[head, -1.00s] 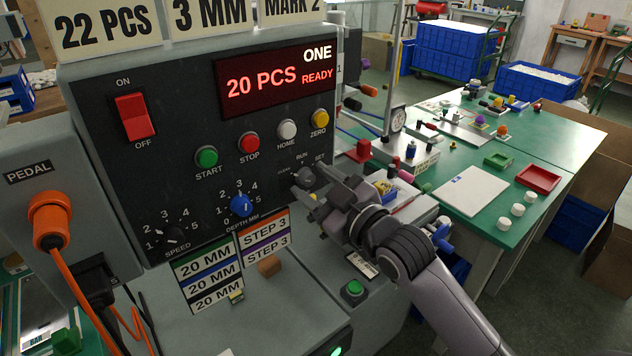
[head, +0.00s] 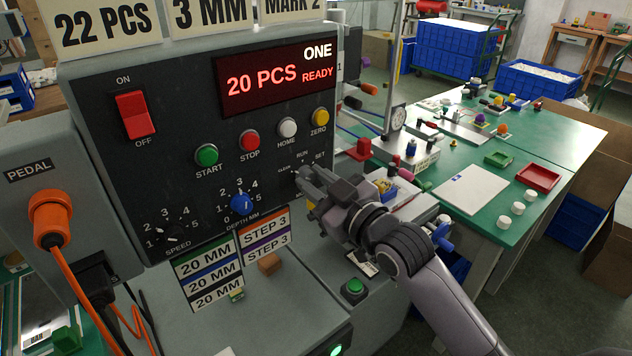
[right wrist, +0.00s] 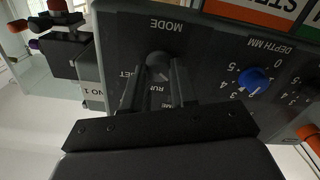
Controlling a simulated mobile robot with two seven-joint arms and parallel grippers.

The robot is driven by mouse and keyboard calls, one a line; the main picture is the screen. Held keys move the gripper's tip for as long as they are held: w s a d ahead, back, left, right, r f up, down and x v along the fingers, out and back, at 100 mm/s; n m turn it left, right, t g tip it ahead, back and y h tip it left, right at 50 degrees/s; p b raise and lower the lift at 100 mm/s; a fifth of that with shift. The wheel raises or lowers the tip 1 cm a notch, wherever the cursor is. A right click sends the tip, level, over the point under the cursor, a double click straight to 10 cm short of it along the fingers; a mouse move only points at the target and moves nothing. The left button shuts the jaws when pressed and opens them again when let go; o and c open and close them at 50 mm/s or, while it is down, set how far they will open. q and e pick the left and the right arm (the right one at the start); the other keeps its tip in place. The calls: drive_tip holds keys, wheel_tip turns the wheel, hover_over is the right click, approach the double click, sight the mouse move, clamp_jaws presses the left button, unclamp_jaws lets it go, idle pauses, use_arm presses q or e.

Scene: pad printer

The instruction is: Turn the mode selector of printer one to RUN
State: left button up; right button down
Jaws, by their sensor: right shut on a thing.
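The mode selector is a dark round knob at the lower right of printer one's black panel (head: 180,190). In the head view my right gripper (head: 303,179) is at the knob and hides most of it. In the right wrist view the knob (right wrist: 158,62) sits between the two fingertips of my right gripper (right wrist: 165,75), which is shut on it. The MODE label shows beyond it, and RUN and SET lie by the fingers. I cannot tell where the knob points. The display (head: 275,80) reads ONE, 20 PCS, READY. My left gripper is not in view.
The blue depth knob (head: 241,203) and the START (head: 206,155), STOP (head: 249,140), HOME (head: 287,127) and ZERO (head: 320,117) buttons are close by on the panel. Step cards (head: 266,240) stand below. A green table (head: 480,225) with small parts is at the right.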

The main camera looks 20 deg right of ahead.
drive_tip(key=m, duration=1)
drive_tip(key=shift+d, duration=0.1)
drive_tip(key=shift+f+m, duration=0.1)
drive_tip(key=shift+m, duration=0.2)
idle(0.3)
drive_tip(key=c, duration=0.9)
unclamp_jaws()
drive_tip(key=shift+b+v, duration=0.55)
drive_tip(key=shift+v, duration=3)
